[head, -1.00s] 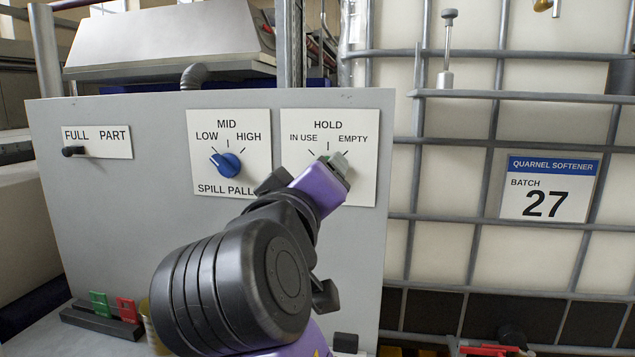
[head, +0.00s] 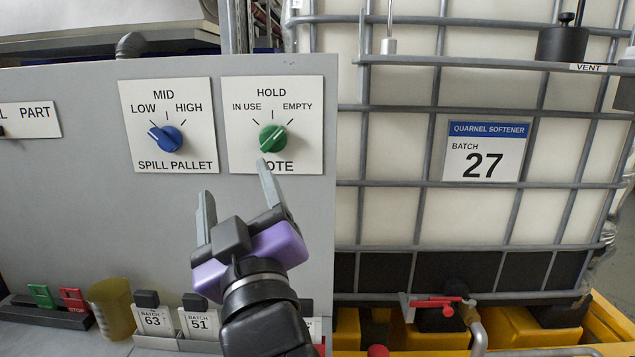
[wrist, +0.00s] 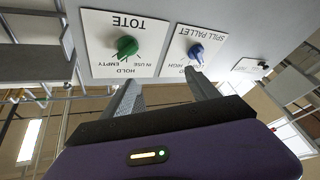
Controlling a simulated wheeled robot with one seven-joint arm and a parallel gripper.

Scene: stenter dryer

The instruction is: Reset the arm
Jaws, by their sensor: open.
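My gripper (head: 235,204) is open and empty in the head view. Its grey fingers point up in front of the panel, just below the tote plate, and one fingertip covers the start of the word TOTE. The green tote knob (head: 272,138) on that plate is clear of the fingers; its exact pointing is hard to tell. My purple hand and dark wrist fill the lower middle. In the wrist view the two fingers (wrist: 163,88) stand apart, with the green knob (wrist: 126,47) and blue knob (wrist: 196,51) beyond them, upside down.
The blue spill pallet knob (head: 166,138) points toward LOW. Below stand batch cards 63 (head: 153,320) and 51 (head: 202,322), a yellowish cup (head: 113,309), and green (head: 42,295) and red (head: 74,299) tags. A caged tote (head: 410,150) labelled batch 27 stands at the right.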

